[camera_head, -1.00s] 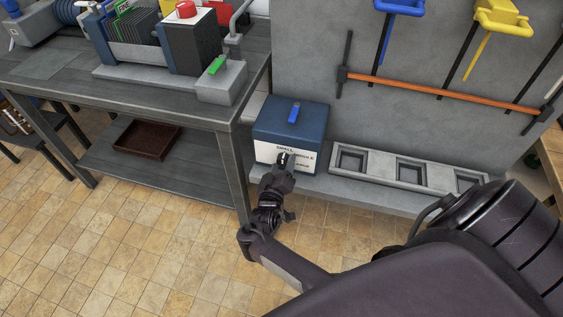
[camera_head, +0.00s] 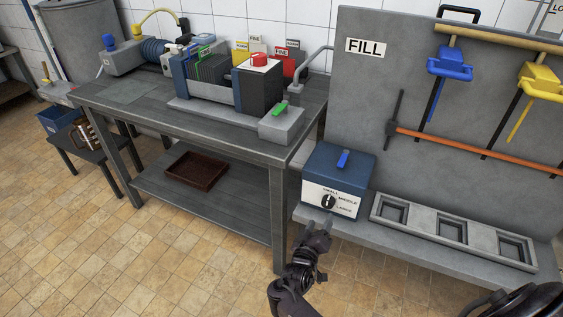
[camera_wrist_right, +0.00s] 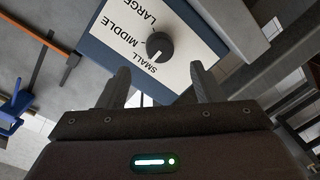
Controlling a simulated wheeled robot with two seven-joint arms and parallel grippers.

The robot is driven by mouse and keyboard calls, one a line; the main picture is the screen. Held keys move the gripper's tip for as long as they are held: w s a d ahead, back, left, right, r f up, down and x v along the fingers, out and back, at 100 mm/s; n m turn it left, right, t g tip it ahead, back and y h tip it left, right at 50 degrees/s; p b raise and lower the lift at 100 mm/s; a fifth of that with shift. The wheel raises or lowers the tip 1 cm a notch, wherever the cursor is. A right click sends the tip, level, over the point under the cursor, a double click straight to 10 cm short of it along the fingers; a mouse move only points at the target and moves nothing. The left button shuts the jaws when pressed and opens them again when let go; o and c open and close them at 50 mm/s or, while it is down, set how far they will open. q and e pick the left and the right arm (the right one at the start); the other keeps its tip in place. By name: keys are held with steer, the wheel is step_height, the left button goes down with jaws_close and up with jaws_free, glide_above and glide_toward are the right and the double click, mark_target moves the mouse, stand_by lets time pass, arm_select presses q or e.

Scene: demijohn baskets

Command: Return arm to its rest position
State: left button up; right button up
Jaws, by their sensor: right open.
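My right gripper (camera_head: 318,230) is open and empty in the head view, just in front of and below the blue box (camera_head: 325,165). The box's white front plate carries a dark knob (camera_head: 328,202) and the words small, middle and large. In the right wrist view the two fingers (camera_wrist_right: 158,88) stand apart. The knob (camera_wrist_right: 159,46) is beyond the fingertips and apart from them. My right arm (camera_head: 290,298) comes in from the bottom of the head view. My left gripper is not in view.
A dark workbench (camera_head: 130,113) with machinery stands left of the box. Its lower shelf holds a brown tray (camera_head: 196,171). A grey ledge (camera_head: 385,240) carries the box and a tray with square recesses (camera_head: 470,218). Blue (camera_head: 450,62) and yellow (camera_head: 541,80) handles hang at right. Tiled floor at lower left is clear.

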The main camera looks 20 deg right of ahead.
steer(key=s+a+f+n+g+y+p, duration=0.1)
steer(key=s+a+f+g+y+p, duration=0.2)
steer(key=s+f, duration=0.6)
steer(key=s+a+f+n+g+y+p, duration=0.1)
steer(key=s+a+f+n+y+p, duration=0.15)
steer(key=s+f+y, duration=0.6)
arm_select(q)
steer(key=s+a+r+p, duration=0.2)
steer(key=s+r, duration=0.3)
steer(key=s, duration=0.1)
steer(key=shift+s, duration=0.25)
arm_select(e)
steer(key=s+a+f+g, duration=0.2)
steer(key=s+f, duration=0.1)
steer(key=s, duration=0.5)
steer(key=s+a+f+g+y, duration=0.1)
steer(key=s+f, duration=0.3)
steer(key=s, duration=0.5)
steer(key=s+a+f+g, duration=0.3)
steer(key=s, duration=0.5)
steer(key=shift+s+f+m+g, duration=0.25)
steer(key=shift+s+m+g, duration=0.1)
steer(key=shift+m+g, duration=0.1)
